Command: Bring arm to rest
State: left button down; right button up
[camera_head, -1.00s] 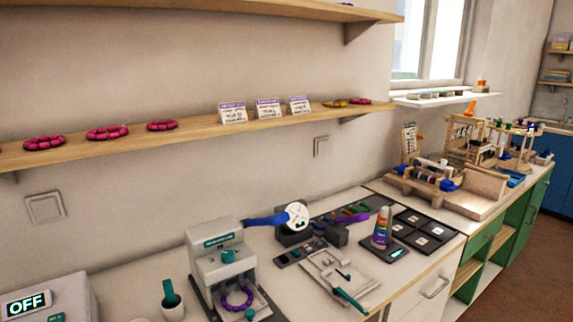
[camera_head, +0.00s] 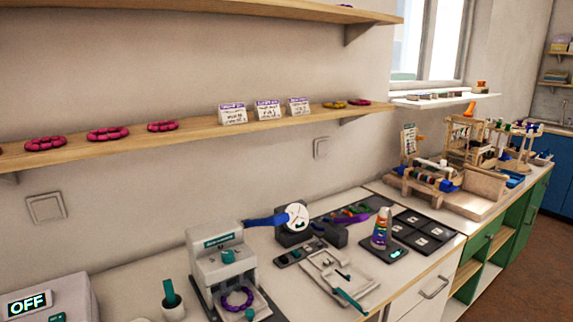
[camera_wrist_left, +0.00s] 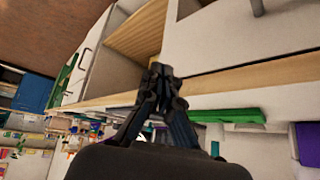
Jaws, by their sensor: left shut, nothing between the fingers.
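My left gripper (camera_wrist_left: 162,75) shows in the left wrist view, black, with its two fingers together at the tips and nothing between them. It is in front of the white cabinet fronts and the counter's wooden edge, apart from any object that I can make out. Neither of my arms shows in the head view. My right gripper is in no view.
In the head view a counter (camera_head: 130,270) carries a white press-like machine (camera_head: 215,265), a dark tray (camera_head: 422,236) and a wooden loom-like frame (camera_head: 425,178). A wooden shelf (camera_head: 200,128) with pink bead rings runs above. The floor (camera_head: 530,245) at the right is clear.

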pick_arm(q)
jog(key=s+a+f+n+g+y, duration=0.25)
jog(key=s+a+f, duration=0.2)
jog(key=s, duration=0.35)
notch_tip(320, 180, down, 27)
jog(key=s+g, duration=0.2)
jog(key=s+a+f+g, duration=0.1)
jog(key=s+a+f, duration=0.1)
jog(key=s+f, duration=1.3)
jog(key=shift+s+a, duration=0.25)
jog(key=shift+s, duration=0.35)
